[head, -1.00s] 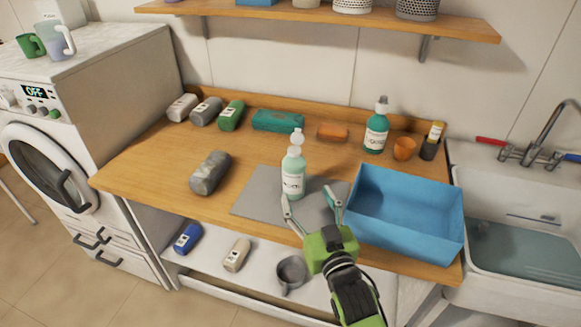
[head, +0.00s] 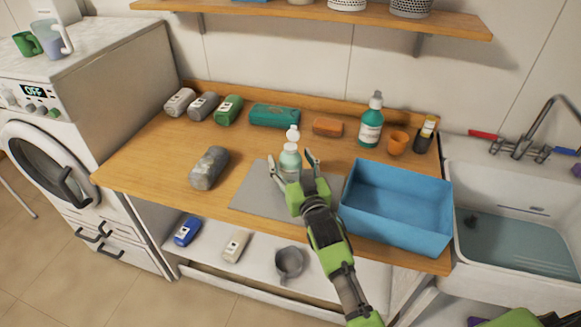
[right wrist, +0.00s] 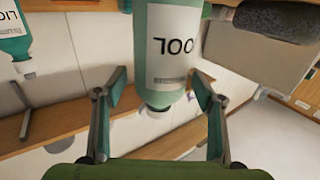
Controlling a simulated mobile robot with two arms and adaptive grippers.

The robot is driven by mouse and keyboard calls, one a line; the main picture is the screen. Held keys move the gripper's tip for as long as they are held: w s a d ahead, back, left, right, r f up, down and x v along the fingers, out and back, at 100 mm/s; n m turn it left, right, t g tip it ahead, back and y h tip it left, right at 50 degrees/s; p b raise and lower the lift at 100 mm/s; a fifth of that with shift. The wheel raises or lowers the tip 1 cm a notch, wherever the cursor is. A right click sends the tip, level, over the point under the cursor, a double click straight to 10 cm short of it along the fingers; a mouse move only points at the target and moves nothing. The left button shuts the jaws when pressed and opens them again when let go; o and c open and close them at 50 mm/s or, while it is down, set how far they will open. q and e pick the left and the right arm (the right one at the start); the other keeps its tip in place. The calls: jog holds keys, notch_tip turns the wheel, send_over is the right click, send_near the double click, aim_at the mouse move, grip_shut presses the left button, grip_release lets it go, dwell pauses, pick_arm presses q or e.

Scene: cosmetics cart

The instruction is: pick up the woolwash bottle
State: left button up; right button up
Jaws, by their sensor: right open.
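The woolwash bottle (head: 290,160), pale green with a white pump top, stands upright on the grey mat (head: 258,194) near the middle of the counter. In the right wrist view the bottle (right wrist: 174,45) appears upside down, its white label partly reading "OOL". My right gripper (head: 291,166) is open, with one finger on each side of the bottle; it also shows in the right wrist view (right wrist: 160,82). A gap shows at each finger there, and the gripper is not closed on it. In the head view the gripper hides the bottle's lower part. My left gripper is out of view.
A blue bin (head: 397,226) stands close to the right of the mat. A teal pump bottle (head: 371,126) and an orange cup (head: 397,143) stand behind it. A grey rolled towel (head: 209,168) lies to the left. The counter's left front is clear.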

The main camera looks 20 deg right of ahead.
jog(key=shift+w, duration=0.2)
jog(key=c, duration=1.3)
jog(key=shift+r, duration=0.15)
